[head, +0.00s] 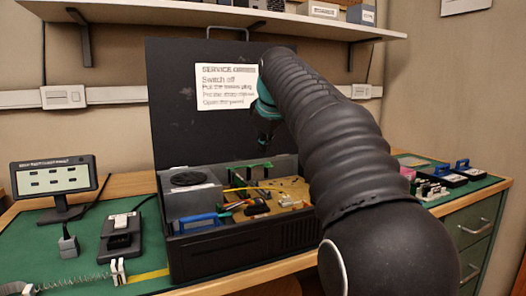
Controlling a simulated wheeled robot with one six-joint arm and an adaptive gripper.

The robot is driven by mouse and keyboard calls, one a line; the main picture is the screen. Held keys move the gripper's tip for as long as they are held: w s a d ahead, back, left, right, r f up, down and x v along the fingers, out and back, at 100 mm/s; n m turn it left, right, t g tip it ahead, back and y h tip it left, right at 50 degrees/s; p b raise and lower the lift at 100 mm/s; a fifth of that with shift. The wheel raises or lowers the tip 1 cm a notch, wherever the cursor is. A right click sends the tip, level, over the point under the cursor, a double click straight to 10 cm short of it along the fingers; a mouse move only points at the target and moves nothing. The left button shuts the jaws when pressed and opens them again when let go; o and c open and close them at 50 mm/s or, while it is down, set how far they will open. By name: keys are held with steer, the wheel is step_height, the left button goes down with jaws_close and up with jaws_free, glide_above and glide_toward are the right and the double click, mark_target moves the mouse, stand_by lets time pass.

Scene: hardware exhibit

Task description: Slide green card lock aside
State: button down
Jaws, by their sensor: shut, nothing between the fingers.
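The open black computer case (240,262) stands on the green-topped bench. Inside it, a small green part (258,167) shows near the back wall, below my gripper. It is too small to tell the card lock from a card, or how the lock stands. My arm comes in from the lower right and bends down over the case. My gripper (268,140) is dark and small in view. It is shut and empty, pointing down above the green part and apparently apart from it. My arm hides the right part of the case.
A grey box with a fan (188,180) and a blue handle (200,222) fill the case's left side. The raised black lid (175,110) stands behind. A monitor (55,180) and a black device (122,236) are left; small parts (447,180) lie right.

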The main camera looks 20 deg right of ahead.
mark_target(250, 166)
steer(key=b+x, duration=0.1)
steer(key=x, duration=0.7)
steer(key=shift+s, duration=0.1)
steer(key=shift+w+d+f, duration=0.15)
steer(key=shift+w+d, duration=0.35)
steer(key=shift+w, duration=0.1)
steer(key=shift+w+d+f, duration=0.15)
steer(key=shift+w+d, duration=0.3)
steer(key=shift+w, duration=0.2)
steer(key=shift+w+d+p, duration=0.35)
steer(key=shift+w+d, duration=0.05)
steer(key=shift+w, duration=0.1)
